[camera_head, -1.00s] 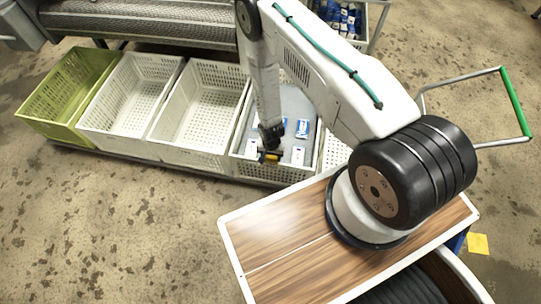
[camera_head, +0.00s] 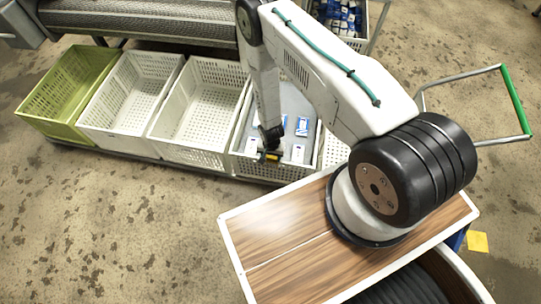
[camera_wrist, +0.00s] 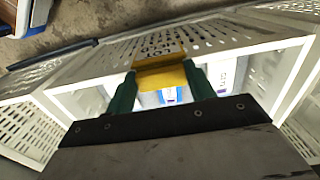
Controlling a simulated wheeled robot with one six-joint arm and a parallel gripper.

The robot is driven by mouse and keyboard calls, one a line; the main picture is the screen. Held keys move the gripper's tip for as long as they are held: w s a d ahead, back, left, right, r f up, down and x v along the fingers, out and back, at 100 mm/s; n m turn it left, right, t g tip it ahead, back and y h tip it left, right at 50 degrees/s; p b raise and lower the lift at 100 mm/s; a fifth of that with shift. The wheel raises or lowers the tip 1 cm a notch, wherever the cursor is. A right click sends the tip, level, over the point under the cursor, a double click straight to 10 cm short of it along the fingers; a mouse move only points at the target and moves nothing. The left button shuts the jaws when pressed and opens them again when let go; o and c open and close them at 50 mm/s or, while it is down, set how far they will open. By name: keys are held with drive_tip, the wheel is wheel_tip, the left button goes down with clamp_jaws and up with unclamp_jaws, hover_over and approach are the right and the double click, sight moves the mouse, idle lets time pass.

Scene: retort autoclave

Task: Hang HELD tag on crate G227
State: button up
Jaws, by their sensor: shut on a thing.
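My gripper (camera_head: 270,150) is over the front wall of a white crate that holds a few blue-and-white packs. In the wrist view its two green fingers (camera_wrist: 160,85) are shut on a yellow tag (camera_wrist: 162,73). The tag also shows as a small yellow patch in the head view (camera_head: 272,156).
Two empty white crates (camera_head: 200,100) and a green crate (camera_head: 65,90) stand in a row to the left. Another crate of blue packs (camera_head: 340,20) is at the back. Floor in front of the row is clear.

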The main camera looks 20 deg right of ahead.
drive_tip(key=shift+f, duration=0.1)
drive_tip(key=o, duration=1)
drive_tip(key=shift+o, duration=0.2)
wheel_tip(320, 180, up, 8)
drive_tip(key=shift+f, duration=0.1)
